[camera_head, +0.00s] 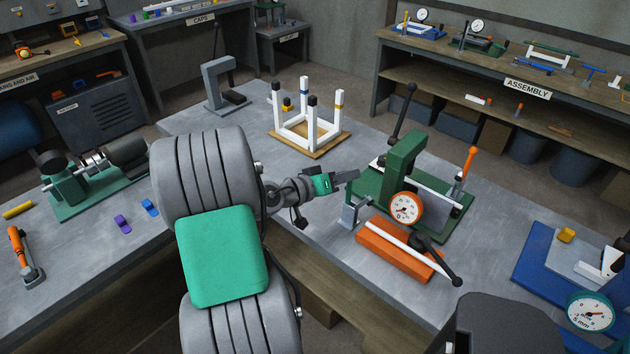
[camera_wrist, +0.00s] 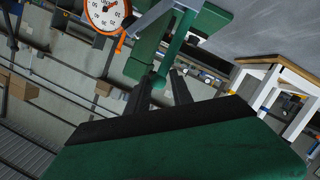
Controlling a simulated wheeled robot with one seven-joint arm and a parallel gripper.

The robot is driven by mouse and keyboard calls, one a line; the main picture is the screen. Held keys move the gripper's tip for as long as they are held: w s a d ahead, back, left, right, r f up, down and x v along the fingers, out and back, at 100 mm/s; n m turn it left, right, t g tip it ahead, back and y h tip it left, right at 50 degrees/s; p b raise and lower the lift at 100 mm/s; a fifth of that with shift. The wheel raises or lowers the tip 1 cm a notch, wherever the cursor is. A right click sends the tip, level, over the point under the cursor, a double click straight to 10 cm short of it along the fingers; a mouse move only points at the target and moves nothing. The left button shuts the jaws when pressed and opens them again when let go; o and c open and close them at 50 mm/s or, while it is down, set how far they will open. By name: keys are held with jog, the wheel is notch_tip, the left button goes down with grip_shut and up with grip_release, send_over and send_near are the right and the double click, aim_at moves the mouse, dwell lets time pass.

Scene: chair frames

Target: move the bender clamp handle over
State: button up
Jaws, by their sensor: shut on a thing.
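The bender (camera_head: 400,160) is a green frame on a green base, with a round orange-rimmed dial (camera_head: 405,208). A black-knobbed lever (camera_head: 404,112) rises behind it, and an orange-gripped handle (camera_head: 468,162) stands upright at its right. My gripper (camera_head: 355,175) reaches in from the left, level with the bender's left side and away from the orange grip. In the wrist view my gripper (camera_wrist: 163,80) has its dark fingers closed about the rounded end of a green bar (camera_wrist: 172,55). I cannot tell whether this bar is the clamp handle. The dial shows above left (camera_wrist: 106,12).
An orange block (camera_head: 395,252) with a white rod and black-ended lever lies in front of the bender. A white-legged chair frame (camera_head: 307,125) stands on a wooden board behind my gripper. A blue dial fixture (camera_head: 560,265) is at right. Bare grey bench lies between.

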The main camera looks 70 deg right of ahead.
jog(key=shift+w+d+f+b, duration=0.15)
jog(key=shift+w+d+b, duration=0.1)
jog(key=shift+w+b, duration=0.35)
jog(key=shift+w+d+f+b, duration=0.15)
jog(key=shift+w+d+b, duration=0.15)
jog(key=shift+w, duration=0.5)
grip_shut()
jog(key=w+b, duration=0.1)
jog(key=w+d+f+b, duration=0.1)
jog(key=shift+w+f, duration=0.2)
jog(key=shift+w, duration=0.2)
jog(key=shift+d, duration=0.1)
